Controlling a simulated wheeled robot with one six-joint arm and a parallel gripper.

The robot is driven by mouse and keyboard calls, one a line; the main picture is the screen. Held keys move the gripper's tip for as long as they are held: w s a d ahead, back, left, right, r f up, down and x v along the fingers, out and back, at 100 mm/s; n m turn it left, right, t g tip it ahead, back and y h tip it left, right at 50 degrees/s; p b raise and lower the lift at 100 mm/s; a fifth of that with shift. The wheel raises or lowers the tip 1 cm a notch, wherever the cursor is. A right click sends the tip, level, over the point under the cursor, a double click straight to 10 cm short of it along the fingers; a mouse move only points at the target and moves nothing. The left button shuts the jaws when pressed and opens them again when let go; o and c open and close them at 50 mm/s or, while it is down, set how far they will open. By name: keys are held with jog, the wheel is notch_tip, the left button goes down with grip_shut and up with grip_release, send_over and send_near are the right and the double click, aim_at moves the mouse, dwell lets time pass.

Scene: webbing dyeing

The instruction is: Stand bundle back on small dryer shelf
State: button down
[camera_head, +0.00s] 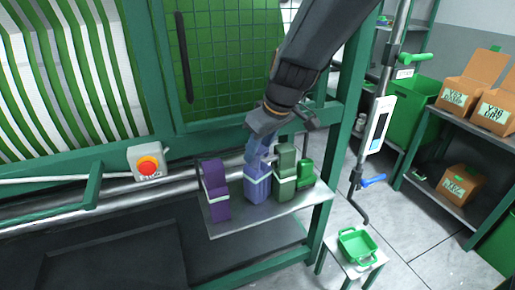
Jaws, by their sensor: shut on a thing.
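A blue webbing bundle (257,182) with a pale band is upright at the middle of the small grey dryer shelf (284,209). My gripper (266,133) comes down from above and is shut on the top of this blue bundle. The bundle's lower end appears at the shelf surface, but I cannot tell whether it bears its weight there. A purple bundle (215,191) stands to its left. A dark green bundle (286,172) stands close on its right, with a smaller bright green item (305,172) beyond. My gripper hides the blue bundle's top.
The green dryer frame (340,130) and mesh door (225,55) stand behind the shelf. A red button box (148,164) is at left. A pole with a white panel (376,124) and a stool with a green tray (357,247) are at right. Cardboard boxes (470,85) sit farther right.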

jog(key=shift+f, duration=0.15)
jog(key=c, duration=1.2)
grip_release()
jog(key=b+v, duration=0.2)
jog(key=v, duration=1)
jog(key=s+d+f+m+h, duration=0.1)
jog(key=s+d+f+m, duration=0.2)
jog(key=d+f, duration=0.3)
jog(key=s+d+f+m+g+h, duration=0.1)
jog(key=s+d+f+m, duration=0.2)
jog(key=d+f, duration=0.3)
jog(key=s+d+f+m+h, duration=0.1)
jog(key=s+d+f+m, duration=0.2)
jog(key=s+d+f, duration=0.2)
jog(key=shift+s+d+f+m+g, duration=0.1)
jog(key=shift+d+f+m+g, duration=0.1)
jog(key=shift+d+f, duration=0.4)
jog(key=shift+s+d+f+m+g, duration=0.1)
jog(key=shift+d+f+g, duration=0.2)
jog(key=shift+d, duration=0.5)
